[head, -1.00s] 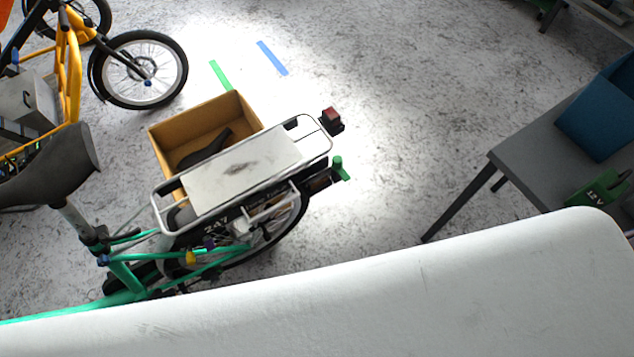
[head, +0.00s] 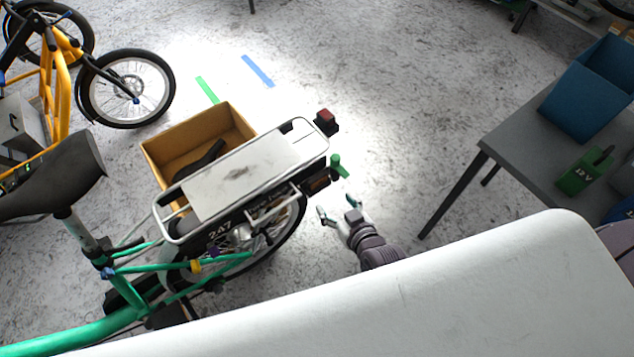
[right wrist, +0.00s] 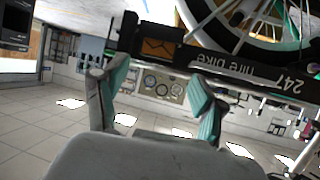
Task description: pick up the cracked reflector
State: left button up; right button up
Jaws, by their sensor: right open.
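The reflector is an orange rectangle with dark crack-like lines (right wrist: 158,48), set in a black holder on the green bike's rear in the right wrist view. In the head view it shows small and dark orange (head: 319,183) under the rack's rear end. My right gripper (head: 337,209) is open and empty, just below and to the right of it in the head view. In the right wrist view the open fingers (right wrist: 158,80) point toward the reflector, apart from it. My left gripper is not in view.
The white rack plate (head: 240,175) lies above. A cardboard box (head: 165,150) stands behind the bike. A grey table (head: 510,140) stands right, with clear floor between.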

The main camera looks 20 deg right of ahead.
aim_at(319, 181)
jog(key=x, duration=1)
jog(key=shift+w+d+r, duration=0.1)
jog(key=shift+w+r, duration=0.05)
jog(key=shift+r, duration=0.25)
jog(key=c, duration=0.6)
jog(key=shift+r, duration=0.1)
